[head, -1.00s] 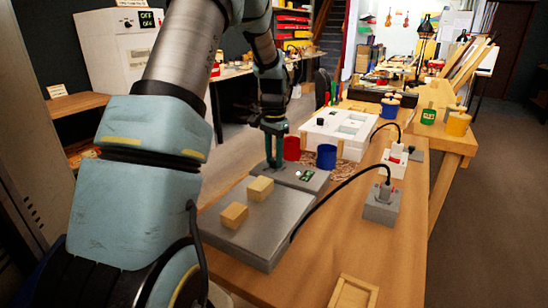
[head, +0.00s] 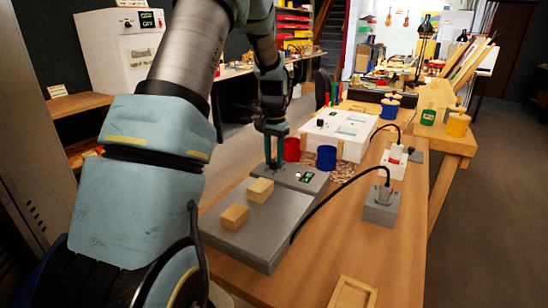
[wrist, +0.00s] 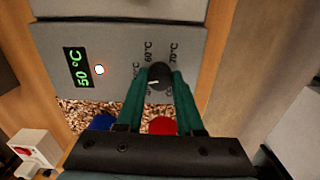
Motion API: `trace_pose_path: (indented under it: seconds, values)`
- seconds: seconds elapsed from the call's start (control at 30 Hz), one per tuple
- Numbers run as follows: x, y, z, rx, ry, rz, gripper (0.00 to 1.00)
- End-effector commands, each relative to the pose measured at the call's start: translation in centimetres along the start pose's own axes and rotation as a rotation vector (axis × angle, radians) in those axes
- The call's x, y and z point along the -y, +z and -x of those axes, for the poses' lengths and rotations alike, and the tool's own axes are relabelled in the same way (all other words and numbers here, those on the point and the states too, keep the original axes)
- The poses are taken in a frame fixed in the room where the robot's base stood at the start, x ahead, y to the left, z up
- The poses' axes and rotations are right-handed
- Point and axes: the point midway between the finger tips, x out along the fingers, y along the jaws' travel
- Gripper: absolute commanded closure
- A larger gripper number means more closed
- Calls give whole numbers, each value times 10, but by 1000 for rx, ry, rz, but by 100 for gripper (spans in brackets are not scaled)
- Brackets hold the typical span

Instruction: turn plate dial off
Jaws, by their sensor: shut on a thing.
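The grey hot plate (head: 262,222) lies on the bench, with two small wooden blocks (head: 234,216) on it. Its control panel (head: 318,184) is at the far end and also fills the middle of the wrist view (wrist: 115,45). The panel has a green display (wrist: 76,67) ending in "°C", a small pale round light (wrist: 99,70) and a black dial (wrist: 158,74) with a white pointer mark. Labels by the dial read 60°C and 70°C; others are partly hidden by the fingers. My gripper (wrist: 160,80) is shut on the dial, one green finger each side; it also shows in the head view (head: 275,160).
A red cup (head: 292,148) and a blue cup (head: 326,158) stand just beyond the panel. A white box (head: 338,133) stands behind them. A black cable runs from the plate to a grey socket block (head: 381,207). A wooden tray (head: 353,294) lies at the front.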

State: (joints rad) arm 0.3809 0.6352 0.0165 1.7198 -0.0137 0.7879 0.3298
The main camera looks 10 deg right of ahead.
Motion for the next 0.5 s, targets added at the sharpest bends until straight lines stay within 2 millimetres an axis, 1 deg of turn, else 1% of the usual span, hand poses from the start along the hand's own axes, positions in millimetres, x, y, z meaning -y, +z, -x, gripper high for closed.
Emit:
trace_pose_path:
  seconds: [0.5]
  values:
    - [0,-1,2,-3,-1,487,100]
